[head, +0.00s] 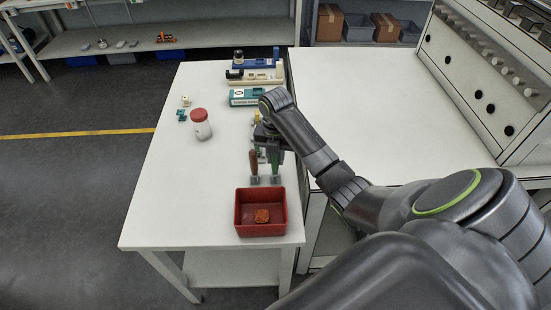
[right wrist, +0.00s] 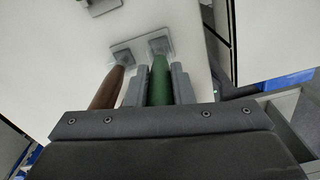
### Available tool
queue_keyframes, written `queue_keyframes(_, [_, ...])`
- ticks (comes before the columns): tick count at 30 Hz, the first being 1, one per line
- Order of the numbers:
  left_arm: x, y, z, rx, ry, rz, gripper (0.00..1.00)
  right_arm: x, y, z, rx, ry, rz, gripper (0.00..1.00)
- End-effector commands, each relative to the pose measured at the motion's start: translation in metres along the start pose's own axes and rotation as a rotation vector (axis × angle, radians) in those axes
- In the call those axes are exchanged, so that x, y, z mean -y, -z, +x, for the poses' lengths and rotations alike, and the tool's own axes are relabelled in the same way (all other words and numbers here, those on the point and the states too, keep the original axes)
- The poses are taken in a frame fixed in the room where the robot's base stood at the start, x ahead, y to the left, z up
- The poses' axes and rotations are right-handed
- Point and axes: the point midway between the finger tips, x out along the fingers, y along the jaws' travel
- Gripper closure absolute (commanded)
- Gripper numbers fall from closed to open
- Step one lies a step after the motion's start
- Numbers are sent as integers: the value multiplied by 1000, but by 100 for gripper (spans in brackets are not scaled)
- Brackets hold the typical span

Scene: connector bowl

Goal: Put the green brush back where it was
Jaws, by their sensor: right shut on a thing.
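The green brush (head: 275,163) is on the white table, handle up and grey head down, behind the red bin. My right gripper (head: 268,142) is above it, and its upper part is hidden by the gripper. In the right wrist view, the green handle (right wrist: 158,84) sits between the two fingers (right wrist: 160,84), which are shut on it. I cannot tell whether its grey head (right wrist: 159,45) touches the table. A red-brown brush (head: 254,165) stands close beside it on the left, outside the fingers, and also shows in the right wrist view (right wrist: 108,88). My left gripper is not in view.
A red bin (head: 240,221) with an orange lump (head: 262,216) stands just in front of the brushes. A red-lidded jar (head: 201,125) and small teal parts (head: 182,116) are to the left. A teal device (head: 245,97) and others are behind. The table's front left is clear.

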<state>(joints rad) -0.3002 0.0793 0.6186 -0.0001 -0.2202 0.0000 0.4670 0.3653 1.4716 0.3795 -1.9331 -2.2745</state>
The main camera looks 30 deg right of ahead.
Motion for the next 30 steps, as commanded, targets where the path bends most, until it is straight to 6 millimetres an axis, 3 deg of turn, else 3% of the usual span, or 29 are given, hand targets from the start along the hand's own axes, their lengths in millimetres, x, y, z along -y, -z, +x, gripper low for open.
queue_keyframes(11, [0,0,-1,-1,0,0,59,0,0,7,1,-1,0,100])
queue_keyframes(12, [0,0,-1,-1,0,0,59,0,0,7,1,-1,0,78])
queue_keyframes(17, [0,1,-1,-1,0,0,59,0,0,7,2,-1,0,57])
queue_keyframes(30, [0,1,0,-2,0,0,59,0,-1,0,4,-1,-1,57])
